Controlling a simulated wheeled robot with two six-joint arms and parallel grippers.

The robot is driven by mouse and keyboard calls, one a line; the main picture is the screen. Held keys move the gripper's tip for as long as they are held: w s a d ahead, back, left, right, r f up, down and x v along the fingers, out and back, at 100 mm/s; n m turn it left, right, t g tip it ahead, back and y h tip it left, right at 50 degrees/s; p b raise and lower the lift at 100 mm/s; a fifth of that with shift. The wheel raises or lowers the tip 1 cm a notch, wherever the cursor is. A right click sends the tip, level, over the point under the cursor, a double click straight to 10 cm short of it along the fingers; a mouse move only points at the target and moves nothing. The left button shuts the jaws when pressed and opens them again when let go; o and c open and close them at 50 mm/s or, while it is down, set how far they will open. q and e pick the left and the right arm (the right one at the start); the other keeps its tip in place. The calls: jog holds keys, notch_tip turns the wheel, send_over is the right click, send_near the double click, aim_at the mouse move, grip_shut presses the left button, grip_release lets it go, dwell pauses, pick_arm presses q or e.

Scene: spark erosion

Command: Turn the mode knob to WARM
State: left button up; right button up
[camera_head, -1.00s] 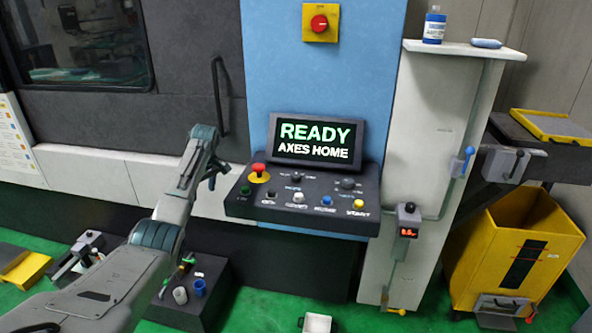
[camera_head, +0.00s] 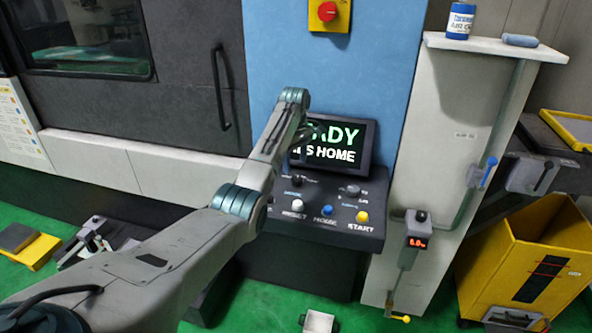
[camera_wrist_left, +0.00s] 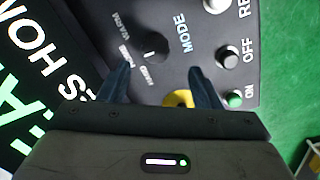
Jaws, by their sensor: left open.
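The mode knob (camera_head: 296,180) is a dark round knob on the sloped control panel, above the white RESET button. It also shows in the left wrist view (camera_wrist_left: 150,46), with the MODE label to its right and several position words, WARM among them, to its left. A short white mark shows on the knob; its exact setting is hard to tell. My left gripper (camera_head: 314,131) is above the panel, in front of the screen. In the wrist view its two dark fingers (camera_wrist_left: 160,72) are spread open and empty, with the knob just beyond the tips. My right gripper is out of view.
The lit screen (camera_head: 345,145) stands behind the panel, partly covered by my arm. A second knob (camera_head: 352,191) and the yellow START button (camera_head: 362,216) are on the right.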

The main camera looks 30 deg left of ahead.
aim_at(297, 177)
pick_arm(q)
jog(key=f, duration=0.1)
jog(key=f+p, duration=0.1)
jog(key=f, duration=0.1)
jog(key=shift+w+d+f, duration=0.1)
jog(key=shift+w+f, duration=0.05)
jog(key=shift+w, duration=0.05)
jog(key=f, duration=0.2)
jog(key=shift+w+f+p, duration=0.25)
jog(key=shift+f+p, duration=0.15)
jog(key=shift+s+f, duration=0.1)
jog(key=shift+c, duration=0.9)
jog(key=c, duration=0.8)
jog(key=shift+m, duration=0.4)
jog(key=m, duration=0.4)
jog(key=shift+m, duration=2.1)
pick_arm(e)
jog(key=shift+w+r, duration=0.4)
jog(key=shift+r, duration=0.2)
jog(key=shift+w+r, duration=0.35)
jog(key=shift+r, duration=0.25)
